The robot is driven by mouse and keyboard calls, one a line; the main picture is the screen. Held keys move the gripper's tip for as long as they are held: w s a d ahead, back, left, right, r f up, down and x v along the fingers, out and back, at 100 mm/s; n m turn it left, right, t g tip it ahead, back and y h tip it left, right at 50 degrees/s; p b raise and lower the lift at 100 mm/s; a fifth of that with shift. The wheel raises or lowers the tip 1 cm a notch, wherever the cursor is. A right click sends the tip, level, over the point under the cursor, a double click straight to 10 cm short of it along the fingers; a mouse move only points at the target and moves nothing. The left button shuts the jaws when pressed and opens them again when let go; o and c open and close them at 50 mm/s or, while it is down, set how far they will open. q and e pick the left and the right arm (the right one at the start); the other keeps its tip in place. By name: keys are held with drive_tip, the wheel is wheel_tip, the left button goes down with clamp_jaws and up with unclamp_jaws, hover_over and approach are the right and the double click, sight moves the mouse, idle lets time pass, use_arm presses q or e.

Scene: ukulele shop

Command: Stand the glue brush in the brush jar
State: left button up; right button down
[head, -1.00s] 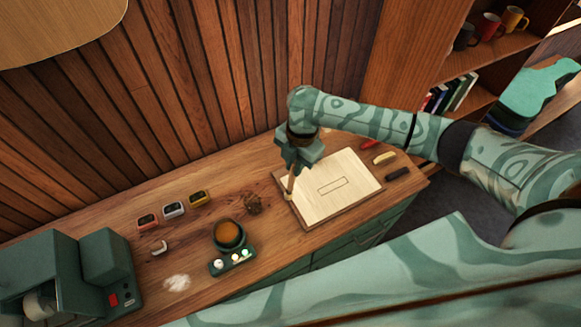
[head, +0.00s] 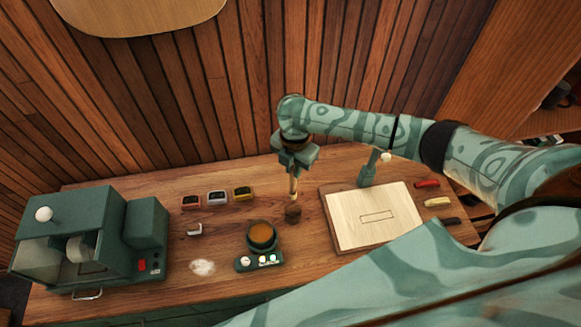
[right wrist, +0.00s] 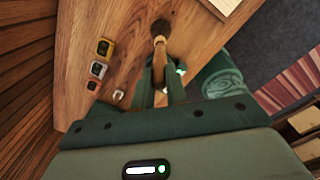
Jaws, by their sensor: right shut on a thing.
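The glue brush (head: 293,187) has a pale wooden handle and hangs roughly upright from my right gripper (head: 294,168), which is shut on it. Below its lower end is a small dark brown round object (head: 292,213) on the bench, seemingly the brush jar. The brush's lower end overlaps it in the head view; I cannot tell whether it is inside or just above. In the right wrist view the brush (right wrist: 160,46) runs out from between my fingers (right wrist: 162,78), and the dark object (right wrist: 160,27) lies just beyond its end. My left gripper is not in view.
A green glue warmer (head: 262,238) with lit buttons stands left of the jar. Three small coloured boxes (head: 217,197) and a green machine (head: 90,240) are farther left. A pale board (head: 372,222) lies to the right, with a teal stand (head: 367,172) behind it.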

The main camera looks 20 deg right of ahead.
sight(293, 190)
drive_tip(key=shift+f+b, duration=0.55)
drive_tip(key=shift+f, duration=0.65)
wheel_tip(293, 190, down, 4)
drive_tip(key=b, duration=0.4)
drive_tip(key=shift+r, duration=0.1)
drive_tip(key=shift+f+b, duration=1.6)
drive_tip(key=shift+f, duration=1.25)
drive_tip(key=c, duration=1.3)
unclamp_jaws()
drive_tip(key=shift+c, duration=0.2)
drive_tip(key=shift+r, duration=0.1)
wheel_tip(293, 190, up, 16)
drive_tip(key=p, duration=0.2)
drive_tip(key=shift+s+r+p, duration=0.1)
drive_tip(key=shift+p, duration=0.2)
